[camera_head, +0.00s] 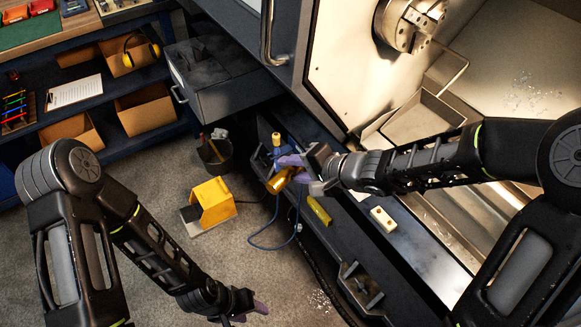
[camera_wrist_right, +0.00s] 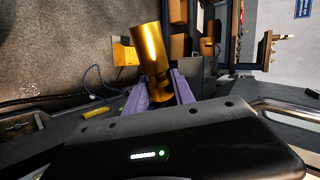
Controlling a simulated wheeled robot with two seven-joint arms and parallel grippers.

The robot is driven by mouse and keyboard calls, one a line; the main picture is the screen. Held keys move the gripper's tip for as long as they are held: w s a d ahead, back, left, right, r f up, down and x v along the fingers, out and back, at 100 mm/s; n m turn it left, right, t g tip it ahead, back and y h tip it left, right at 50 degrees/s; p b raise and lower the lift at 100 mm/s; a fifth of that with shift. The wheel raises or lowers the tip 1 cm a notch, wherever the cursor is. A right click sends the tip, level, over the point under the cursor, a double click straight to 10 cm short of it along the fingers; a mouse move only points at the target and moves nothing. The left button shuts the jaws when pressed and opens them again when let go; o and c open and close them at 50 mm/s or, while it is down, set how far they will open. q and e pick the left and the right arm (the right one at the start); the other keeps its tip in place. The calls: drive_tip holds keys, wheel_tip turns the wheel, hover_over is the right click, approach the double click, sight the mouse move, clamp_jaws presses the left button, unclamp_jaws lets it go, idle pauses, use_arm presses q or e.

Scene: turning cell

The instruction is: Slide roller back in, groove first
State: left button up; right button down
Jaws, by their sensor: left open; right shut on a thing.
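A shiny brass-coloured roller (camera_head: 281,180) is in my right gripper (camera_head: 299,174), held over the ledge along the machine's front. In the right wrist view the roller (camera_wrist_right: 152,52) stands slightly tilted between the purple fingers (camera_wrist_right: 160,90). My left gripper (camera_head: 247,309) is open and empty, low over the floor at the bottom edge and far from the roller.
A dark bracket (camera_head: 360,288), a yellow bar (camera_head: 319,211) and a pale block with holes (camera_head: 383,219) are along the ledge. The chuck (camera_head: 408,24) is at upper right.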

drive_tip(key=m+t+h, duration=0.1)
drive_tip(key=m, duration=0.1)
drive_tip(key=m+t+h, duration=0.1)
drive_tip(key=m+h, duration=0.1)
drive_tip(key=shift+w+t, duration=0.2)
drive_tip(key=shift+t, duration=0.1)
drive_tip(key=m+h, duration=0.1)
drive_tip(key=d+m+h, duration=0.1)
drive_tip(key=m+h, duration=0.3)
drive_tip(key=shift+w+d+f+t, duration=0.15)
drive_tip(key=shift+w+d+t, duration=0.1)
drive_tip(key=shift+t, duration=0.15)
drive_tip(key=shift+a, duration=0.1)
